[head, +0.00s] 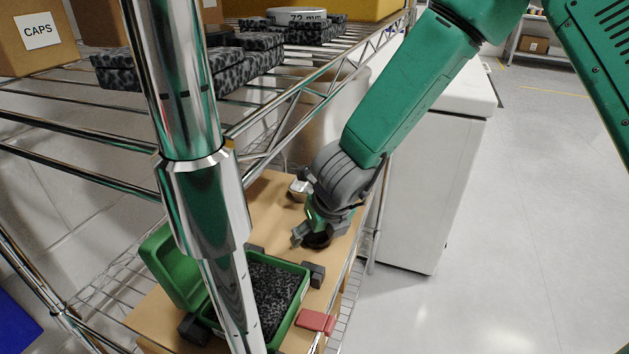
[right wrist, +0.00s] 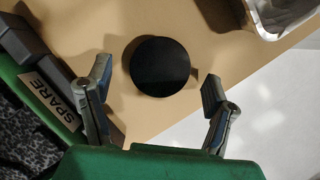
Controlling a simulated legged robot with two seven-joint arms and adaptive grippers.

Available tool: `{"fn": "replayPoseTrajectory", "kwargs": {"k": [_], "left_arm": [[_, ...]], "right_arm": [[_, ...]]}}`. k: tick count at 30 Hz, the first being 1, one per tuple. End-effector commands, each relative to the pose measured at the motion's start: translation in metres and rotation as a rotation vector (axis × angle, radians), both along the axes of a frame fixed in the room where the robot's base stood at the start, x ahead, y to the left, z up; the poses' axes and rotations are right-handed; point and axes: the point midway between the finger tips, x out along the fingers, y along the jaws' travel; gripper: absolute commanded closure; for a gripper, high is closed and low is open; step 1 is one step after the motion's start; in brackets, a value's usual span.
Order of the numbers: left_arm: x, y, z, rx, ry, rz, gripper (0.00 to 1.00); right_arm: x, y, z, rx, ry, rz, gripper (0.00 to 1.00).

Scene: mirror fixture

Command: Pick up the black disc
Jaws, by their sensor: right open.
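The black disc (right wrist: 160,66) lies flat on the tan board in the right wrist view. It sits between the spread fingers of my right gripper (right wrist: 157,82), apart from both, slightly beyond the line of the fingertips. In the head view, my right gripper (head: 312,233) hangs low over the board, with a dark round shape (head: 319,241), likely the disc, partly hidden beneath it. My right gripper is open and empty. My left gripper is not in view.
A green case (head: 300,297) with speckled foam and a raised lid stands beside the gripper; its label reads SPARE (right wrist: 52,97). A red block (head: 316,321) lies at its right. A shiny metal dish (right wrist: 283,14) is nearby. A chrome post (head: 200,150) and wire shelf (head: 95,180) stand close.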

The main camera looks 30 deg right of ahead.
Motion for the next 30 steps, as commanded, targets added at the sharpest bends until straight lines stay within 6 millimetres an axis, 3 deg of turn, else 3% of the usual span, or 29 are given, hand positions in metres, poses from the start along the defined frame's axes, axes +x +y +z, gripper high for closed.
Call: {"fn": "replayPoseTrajectory", "kwargs": {"k": [6, 7, 9, 12, 23, 30], "left_arm": [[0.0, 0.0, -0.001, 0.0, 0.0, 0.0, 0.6], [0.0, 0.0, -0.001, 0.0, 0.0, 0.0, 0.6], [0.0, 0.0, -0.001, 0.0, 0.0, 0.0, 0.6], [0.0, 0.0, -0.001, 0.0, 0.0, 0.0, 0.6], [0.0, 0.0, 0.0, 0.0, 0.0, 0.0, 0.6], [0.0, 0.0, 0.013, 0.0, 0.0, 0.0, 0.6]], "right_arm": [[0.0, 0.001, -0.002, -0.001, -0.002, 0.001, 0.24], [0.0, 0.001, -0.001, -0.001, -0.002, 0.001, 0.28], [0.0, 0.001, -0.001, -0.001, -0.002, 0.001, 0.53], [0.0, 0.001, -0.001, -0.001, -0.002, 0.001, 0.81], [0.0, 0.001, 0.001, -0.001, -0.003, 0.002, 0.81], [0.001, 0.001, 0.024, 0.0, -0.004, 0.002, 0.81]]}}
